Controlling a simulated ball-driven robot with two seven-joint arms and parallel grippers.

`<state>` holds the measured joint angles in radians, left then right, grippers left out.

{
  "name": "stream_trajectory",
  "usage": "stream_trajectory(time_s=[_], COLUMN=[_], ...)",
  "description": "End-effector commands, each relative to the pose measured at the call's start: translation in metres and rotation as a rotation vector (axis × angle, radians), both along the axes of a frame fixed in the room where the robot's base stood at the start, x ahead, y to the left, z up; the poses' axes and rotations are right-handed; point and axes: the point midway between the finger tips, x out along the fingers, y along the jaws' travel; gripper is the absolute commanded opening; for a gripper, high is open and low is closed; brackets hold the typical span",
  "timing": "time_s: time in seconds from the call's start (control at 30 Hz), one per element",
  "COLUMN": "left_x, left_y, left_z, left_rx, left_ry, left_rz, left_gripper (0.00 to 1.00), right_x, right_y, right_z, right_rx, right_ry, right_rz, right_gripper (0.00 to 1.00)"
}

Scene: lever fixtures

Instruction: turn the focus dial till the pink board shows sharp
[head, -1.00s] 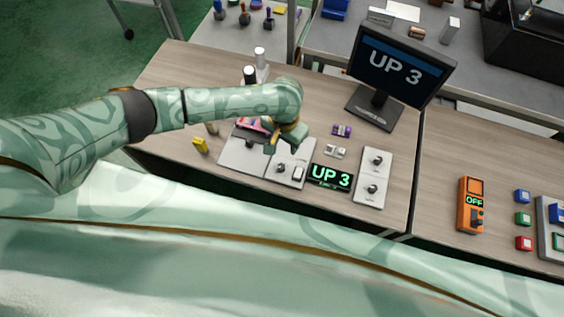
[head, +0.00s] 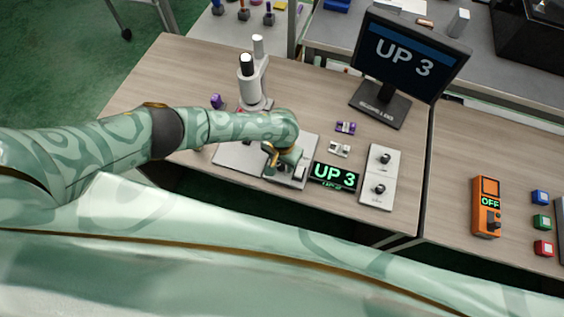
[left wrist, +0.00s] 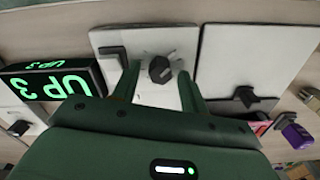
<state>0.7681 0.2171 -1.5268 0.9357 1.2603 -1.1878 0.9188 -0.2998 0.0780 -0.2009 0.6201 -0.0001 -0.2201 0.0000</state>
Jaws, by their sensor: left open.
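The focus dial is a black faceted knob (left wrist: 160,69) on a pale plate (left wrist: 152,38) in the left wrist view. My open left gripper (left wrist: 158,72) has one fingertip on each side of it, with small gaps; contact is not visible. In the head view the left gripper (head: 285,163) is over that plate and covers the dial. The monitor (head: 404,60) and the small black readout (head: 335,176) both show "UP 3". A sliver of pink (left wrist: 262,128), perhaps the pink board, shows behind my gripper in the left wrist view. My right gripper is out of view.
A white microscope-like stand (head: 254,85) rises behind my left arm. A plate with two knobs (head: 380,177) lies right of the readout. An orange box reading "OFF" (head: 487,208) and coloured buttons are farther right.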

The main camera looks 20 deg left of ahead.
Motion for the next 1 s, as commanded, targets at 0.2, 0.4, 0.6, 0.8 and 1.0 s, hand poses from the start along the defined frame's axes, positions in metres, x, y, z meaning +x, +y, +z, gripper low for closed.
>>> stream_trajectory(time_s=[0.2, 0.4, 0.6, 0.8, 1.0], left_x=[0.0, 0.0, 0.0, -0.001, -0.002], left_y=[0.0, 0.0, 0.0, -0.001, -0.002], left_z=[0.0, 0.0, 0.0, 0.001, 0.002], left_rx=[-0.001, 0.0, 0.0, 0.0, -0.003], left_ry=[-0.001, -0.001, 0.0, 0.002, 0.005], left_rz=[0.0, 0.0, -0.003, -0.044, -0.156], left_gripper=[0.44, 0.02, 0.0, 0.0, 0.0], right_x=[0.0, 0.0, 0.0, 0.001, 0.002], right_y=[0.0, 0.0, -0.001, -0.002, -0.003], right_z=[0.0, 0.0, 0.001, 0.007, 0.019], right_rx=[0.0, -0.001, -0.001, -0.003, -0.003], right_ry=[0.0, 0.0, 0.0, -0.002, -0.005], right_rz=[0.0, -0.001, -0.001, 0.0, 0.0], right_gripper=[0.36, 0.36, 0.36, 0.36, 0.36])
